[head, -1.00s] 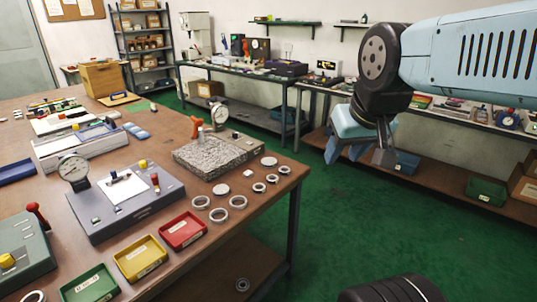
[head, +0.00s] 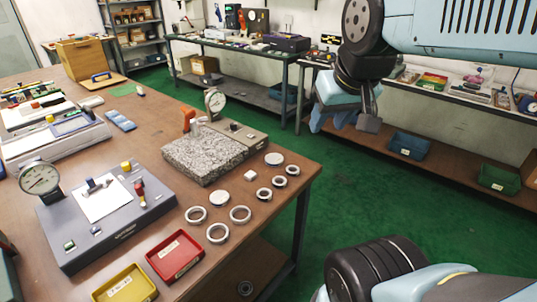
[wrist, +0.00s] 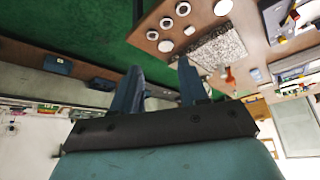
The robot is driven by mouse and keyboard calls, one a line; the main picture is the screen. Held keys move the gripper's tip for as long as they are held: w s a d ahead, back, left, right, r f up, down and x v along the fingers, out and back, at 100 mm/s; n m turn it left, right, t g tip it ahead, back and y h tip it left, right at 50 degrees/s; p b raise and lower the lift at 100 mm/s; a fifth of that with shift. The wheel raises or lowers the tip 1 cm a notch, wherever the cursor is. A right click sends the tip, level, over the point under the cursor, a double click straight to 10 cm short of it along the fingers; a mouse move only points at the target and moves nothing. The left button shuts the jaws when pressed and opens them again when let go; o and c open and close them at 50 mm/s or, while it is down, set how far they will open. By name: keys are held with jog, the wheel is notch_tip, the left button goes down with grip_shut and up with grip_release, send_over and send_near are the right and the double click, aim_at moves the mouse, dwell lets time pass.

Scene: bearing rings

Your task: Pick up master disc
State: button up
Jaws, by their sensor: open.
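Two plain pale discs lie flat on the wooden bench. One disc (head: 274,159) is by the right corner of the granite plate; the other disc (head: 219,198) is nearer, among metal rings. I cannot tell which is the master disc. My gripper (head: 345,120) is open and empty, held in the air right of the bench and well apart from both discs. In the wrist view my gripper (wrist: 158,68) shows two spread blue fingers with nothing between them. The bench with small round pieces lies beyond them, at the top.
Several metal rings (head: 240,214) and a small white block (head: 250,175) lie near the discs. A granite plate (head: 205,155) with a dial gauge (head: 214,102) stands behind. A red tray (head: 175,256) and a yellow tray (head: 125,284) are at the front. Green floor is clear right of the bench.

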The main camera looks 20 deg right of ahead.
jog(key=o, duration=0.3)
jog(key=shift+w, duration=0.4)
jog(key=o, duration=0.6)
jog(key=w+f, duration=0.2)
jog(key=w, duration=0.6)
jog(key=shift+a, duration=0.2)
jog(key=shift+o, duration=0.7)
jog(key=w+f, duration=0.3)
jog(key=w, duration=0.4)
jog(key=shift+d+f+n+g, duration=0.15)
jog(key=shift+f+n+g, duration=0.05)
jog(key=shift+n+g, duration=0.1)
send_over(274, 158)
jog(key=s, duration=0.6)
notch_tip(274, 158, down, 16)
jog(key=shift+n+g, duration=0.3)
jog(key=shift+x, duration=6.95)
